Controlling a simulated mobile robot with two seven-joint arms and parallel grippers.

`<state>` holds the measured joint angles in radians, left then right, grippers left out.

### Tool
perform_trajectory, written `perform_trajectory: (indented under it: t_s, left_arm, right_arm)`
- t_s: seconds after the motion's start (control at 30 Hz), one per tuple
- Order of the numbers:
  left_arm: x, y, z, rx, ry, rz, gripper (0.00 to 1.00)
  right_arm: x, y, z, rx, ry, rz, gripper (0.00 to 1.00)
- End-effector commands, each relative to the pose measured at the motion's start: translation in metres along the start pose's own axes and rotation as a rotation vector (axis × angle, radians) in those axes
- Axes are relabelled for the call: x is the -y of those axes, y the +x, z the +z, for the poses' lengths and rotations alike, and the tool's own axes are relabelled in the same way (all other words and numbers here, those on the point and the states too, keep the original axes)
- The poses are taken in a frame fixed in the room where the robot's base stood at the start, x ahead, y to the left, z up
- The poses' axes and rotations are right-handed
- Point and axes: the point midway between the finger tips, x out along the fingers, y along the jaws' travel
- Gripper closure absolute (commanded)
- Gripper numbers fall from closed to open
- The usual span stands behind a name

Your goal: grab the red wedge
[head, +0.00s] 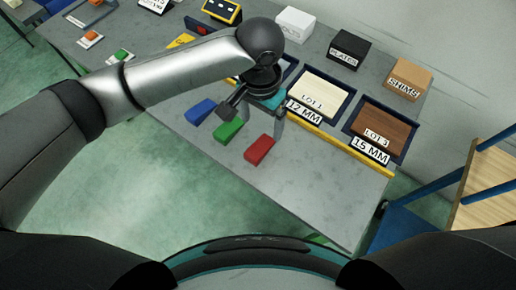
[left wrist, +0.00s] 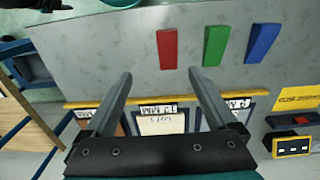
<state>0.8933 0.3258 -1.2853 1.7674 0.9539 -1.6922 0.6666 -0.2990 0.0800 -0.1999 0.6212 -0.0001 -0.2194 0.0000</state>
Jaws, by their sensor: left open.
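The red wedge (head: 259,150) lies on the grey table, at the right end of a row with a green wedge (head: 228,130) and a blue wedge (head: 200,111). My left gripper (head: 262,118) is open and empty above the table, near the yellow strip and behind the wedges in the head view. In the left wrist view the red wedge (left wrist: 167,49) lies beyond the fingertips, roughly between their lines, and apart from them. The green wedge (left wrist: 215,45) and the blue wedge (left wrist: 262,43) are to its right. My right gripper is not in view.
A yellow strip (head: 340,152) runs along the table in front of trays labelled LOT 1 (head: 318,98) and LOT 3 (head: 381,129). Boxes marked PLATES (head: 350,48) and SHIMS (head: 408,79) stand behind. A wooden shelf unit (head: 485,185) is at right. The table's front right is clear.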

Motion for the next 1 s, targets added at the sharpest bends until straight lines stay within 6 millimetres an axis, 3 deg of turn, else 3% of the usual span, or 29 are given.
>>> perform_trajectory:
  t_s: [0.17,0.53,0.83,1.0]
  left_arm:
    - [0.007,0.01,0.001,0.018,-0.01,-0.019,0.09]
    - [0.008,0.084,0.002,0.017,-0.009,-0.019,0.09]
    - [0.01,0.105,0.0,0.015,-0.008,-0.018,0.09]
    - [0.016,0.128,-0.005,0.014,-0.008,-0.02,0.09]
  right_arm:
    - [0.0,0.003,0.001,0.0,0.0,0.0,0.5]
    - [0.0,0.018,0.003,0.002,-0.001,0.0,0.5]
    - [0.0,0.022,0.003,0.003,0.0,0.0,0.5]
    - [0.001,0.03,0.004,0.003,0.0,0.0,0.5]
